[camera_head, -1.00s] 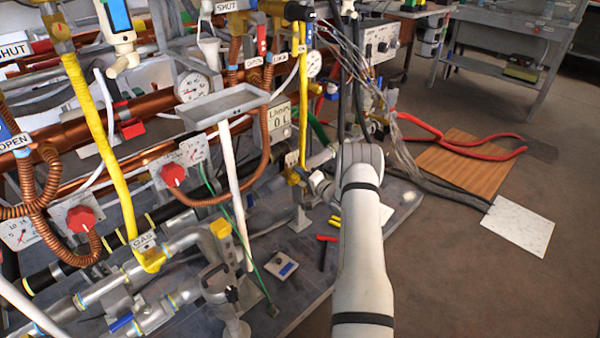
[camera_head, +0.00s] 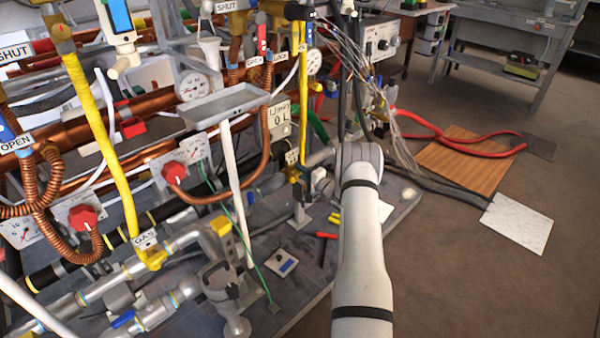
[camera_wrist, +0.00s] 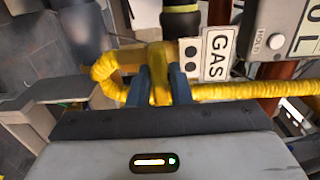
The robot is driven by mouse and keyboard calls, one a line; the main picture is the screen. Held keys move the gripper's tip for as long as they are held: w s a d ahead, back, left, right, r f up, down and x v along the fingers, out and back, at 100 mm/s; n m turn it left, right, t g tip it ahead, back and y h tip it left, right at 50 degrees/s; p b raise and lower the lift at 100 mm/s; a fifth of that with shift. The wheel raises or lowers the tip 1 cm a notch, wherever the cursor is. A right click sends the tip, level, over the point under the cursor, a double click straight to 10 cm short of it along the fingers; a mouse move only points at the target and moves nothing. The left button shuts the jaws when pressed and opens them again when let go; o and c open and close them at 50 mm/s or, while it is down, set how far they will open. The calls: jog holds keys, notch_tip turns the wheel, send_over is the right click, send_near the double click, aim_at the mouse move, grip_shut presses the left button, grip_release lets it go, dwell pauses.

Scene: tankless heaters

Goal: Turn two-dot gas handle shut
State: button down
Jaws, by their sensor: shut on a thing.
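In the wrist view, a yellow handle (camera_wrist: 160,76) stands between the two dark fingers of my gripper (camera_wrist: 162,86), which is shut on it. A white GAS tag (camera_wrist: 216,54) with two black dots (camera_wrist: 190,59) is just right of the handle. Yellow hose (camera_wrist: 250,91) runs to the right of the handle, and more curves away on the left. In the head view, the yellow gas line (camera_head: 302,105) comes down just left of my gripper (camera_head: 318,186). My wrist and the small size hide the grip there.
Another yellow gas pipe (camera_head: 103,140) with its own GAS tag (camera_head: 145,240) stands at the front left. A sloped grey tray (camera_head: 225,104), red knobs (camera_head: 174,172) and copper pipes crowd the left. Loose cables (camera_head: 385,130) hang behind my arm.

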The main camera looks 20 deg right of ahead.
jog(key=c, duration=1.4)
grip_release()
jog(key=shift+c, duration=0.2)
jog(key=p+v, duration=0.2)
jog(key=v, duration=0.6)
